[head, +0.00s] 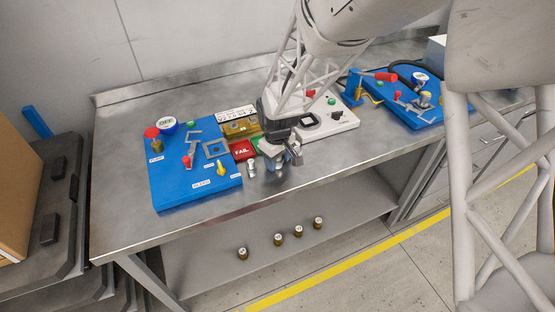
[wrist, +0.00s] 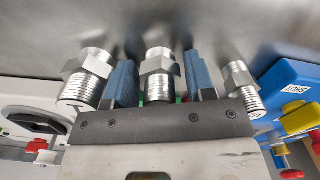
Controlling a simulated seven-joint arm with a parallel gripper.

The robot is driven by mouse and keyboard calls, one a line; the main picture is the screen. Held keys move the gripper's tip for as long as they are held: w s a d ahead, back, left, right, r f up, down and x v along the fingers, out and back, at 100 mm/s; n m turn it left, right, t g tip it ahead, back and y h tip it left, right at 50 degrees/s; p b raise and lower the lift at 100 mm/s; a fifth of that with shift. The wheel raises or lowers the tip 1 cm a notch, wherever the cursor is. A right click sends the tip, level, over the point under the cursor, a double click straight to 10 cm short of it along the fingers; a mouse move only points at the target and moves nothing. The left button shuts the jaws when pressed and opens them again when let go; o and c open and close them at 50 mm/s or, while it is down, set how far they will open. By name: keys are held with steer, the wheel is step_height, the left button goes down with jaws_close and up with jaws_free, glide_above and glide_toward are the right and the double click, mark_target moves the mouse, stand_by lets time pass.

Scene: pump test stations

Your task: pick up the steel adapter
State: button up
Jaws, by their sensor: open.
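Three steel threaded fittings with hex collars stand in a row on the bench. In the wrist view one is at left (wrist: 88,78), one in the middle (wrist: 158,75) and a slimmer one at right (wrist: 240,84). I cannot tell which is named the steel adapter. My gripper (head: 277,168) is open and low over the bench's front edge. Its two blue fingers (wrist: 160,62) stand either side of the middle fitting, with small visible gaps. In the head view the slim fitting (head: 251,168) shows left of my gripper; the middle one is mostly hidden by the fingers.
A blue pump station (head: 168,188) lies to the left, with a red FAIL sign (head: 242,150) beside it. A white panel with knobs (head: 345,122) and another blue station (head: 405,112) are to the right. Several brass fittings stand on the lower shelf (head: 200,268). The front bench edge is close.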

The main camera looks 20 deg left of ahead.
steer(key=shift+c, duration=0.2)
steer(key=c, duration=0.7)
steer(key=shift+r, duration=0.1)
steer(key=shift+r, duration=0.7)
step_height(320, 180, up, 2)
steer(key=shift+r, duration=0.15)
steer(key=s+d, duration=0.3)
steer(key=s, duration=0.1)
steer(key=s+d, duration=0.3)
steer(key=s, duration=0.1)
steer(key=s+d+r, duration=0.1)
steer(key=s+d, duration=0.2)
steer(key=s, duration=0.1)
steer(key=shift+s+d+r, duration=0.1)
steer(key=shift+s+d, duration=0.25)
steer(key=shift+w, duration=0.1)
